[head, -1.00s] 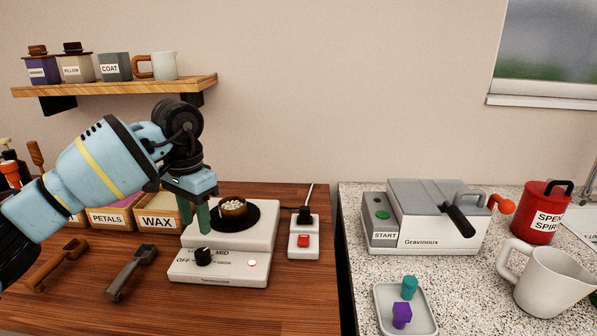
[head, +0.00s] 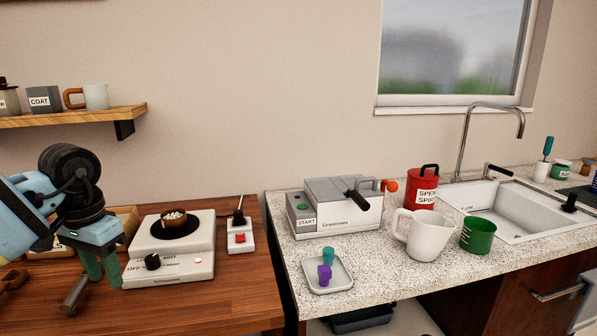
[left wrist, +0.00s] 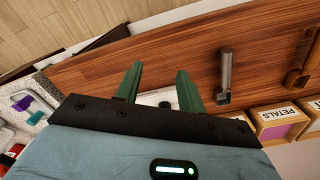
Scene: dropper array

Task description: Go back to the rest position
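My left gripper (head: 102,270) is at the left of the head view, just left of the hotplate in the picture. Its two green fingers are apart with nothing between them, as the left wrist view also shows (left wrist: 157,78). The white hotplate (head: 190,268) carries a small brown bowl (head: 174,221) of pale pellets on its dark round plate. My right gripper is not in view.
A power switch (head: 240,238) stands right of the hotplate. The speckled counter holds a grey machine (head: 335,222), a tray (head: 341,287), a red can (head: 422,190), a white jug (head: 424,240), a green cup (head: 477,236) and a sink (head: 520,225).

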